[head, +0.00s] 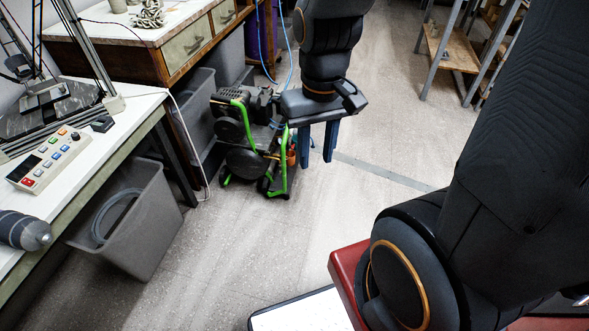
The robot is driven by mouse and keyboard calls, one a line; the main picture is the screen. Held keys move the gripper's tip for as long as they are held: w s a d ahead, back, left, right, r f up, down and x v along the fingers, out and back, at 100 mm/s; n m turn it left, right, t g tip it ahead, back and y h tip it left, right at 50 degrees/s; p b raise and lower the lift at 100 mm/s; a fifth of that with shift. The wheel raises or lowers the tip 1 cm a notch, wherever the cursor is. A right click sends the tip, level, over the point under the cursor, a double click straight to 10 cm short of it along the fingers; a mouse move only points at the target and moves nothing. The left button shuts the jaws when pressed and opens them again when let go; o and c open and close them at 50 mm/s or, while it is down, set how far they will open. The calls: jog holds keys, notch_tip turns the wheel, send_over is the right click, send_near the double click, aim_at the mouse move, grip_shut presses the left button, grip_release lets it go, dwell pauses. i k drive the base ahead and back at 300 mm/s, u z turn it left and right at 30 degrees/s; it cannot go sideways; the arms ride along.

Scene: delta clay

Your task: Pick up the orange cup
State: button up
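My gripper (318,150) hangs pointing down in the upper middle of the head view. Its two blue fingers are apart, with floor showing between them and nothing held. A small orange object (291,156) shows just left of the left finger, partly hidden by a green-framed machine. It may be the orange cup, but it is too small and covered to tell its shape. No other orange cup is in view. I cannot tell how far the gripper is from it in depth.
The green-framed machine (246,155) with black wheels stands on the floor left of my gripper. A grey bin (140,222) sits under the left workbench (122,128). A wooden cabinet (168,52) stands behind. The floor (400,130) to the right is clear towards a shelf (452,50).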

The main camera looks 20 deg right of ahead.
aim_at(291, 161)
jog(key=z, duration=0.55)
jog(key=i, duration=0.4)
jog(key=z, duration=0.7)
jog(key=i, duration=0.9)
jog(key=u, duration=0.25)
